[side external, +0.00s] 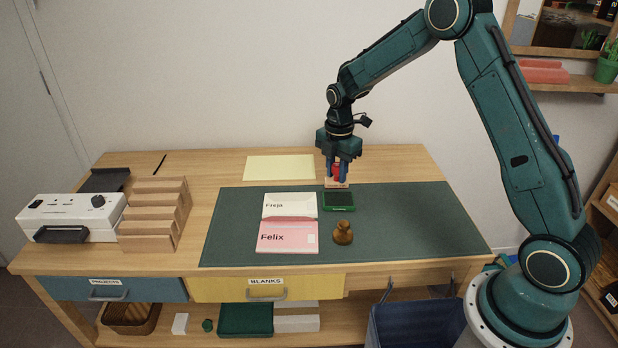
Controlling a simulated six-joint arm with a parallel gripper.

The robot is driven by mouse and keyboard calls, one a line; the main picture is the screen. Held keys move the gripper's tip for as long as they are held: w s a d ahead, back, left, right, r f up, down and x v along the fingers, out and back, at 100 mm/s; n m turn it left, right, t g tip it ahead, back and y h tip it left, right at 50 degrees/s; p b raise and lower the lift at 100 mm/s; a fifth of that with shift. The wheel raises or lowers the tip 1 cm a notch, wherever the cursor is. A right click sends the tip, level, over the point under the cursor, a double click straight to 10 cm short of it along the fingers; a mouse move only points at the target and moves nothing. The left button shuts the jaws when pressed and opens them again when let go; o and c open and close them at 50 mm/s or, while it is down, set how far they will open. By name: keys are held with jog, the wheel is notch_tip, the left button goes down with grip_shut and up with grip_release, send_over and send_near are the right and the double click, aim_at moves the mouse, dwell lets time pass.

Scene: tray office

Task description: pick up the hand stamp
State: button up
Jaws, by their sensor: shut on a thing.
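The hand stamp (337,183) has a red handle and a pale, flat base. It is upright at the back edge of the green mat, just behind the green ink pad (339,201). My gripper (339,170) points straight down from above and is shut on the red handle, with its fingers on either side. The fingers hide part of the handle. I cannot tell whether the base touches the table or is slightly raised.
The green mat (420,215) is clear on its right. In front of the pad stands a brown knobbed object (343,234). To the left lie envelopes marked Freja (289,203) and Felix (287,238). Yellow paper (279,167), a wooden rack (153,215) and a white machine (72,215) are farther left.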

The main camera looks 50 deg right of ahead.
aim_at(337, 164)
notch_tip(337, 164, up, 8)
jog(key=shift+f, duration=0.25)
dwell(0.5)
jog(key=o, duration=0.3)
jog(key=shift+c, duration=0.6)
jog(key=w+d+f, duration=0.4)
jog(key=d+f, duration=0.3)
jog(key=f, duration=0.4)
jog(key=shift+f, duration=0.25)
jog(key=shift+d+f, duration=0.1)
jog(key=shift+f, duration=2.9)
jog(key=shift+f, duration=0.55)
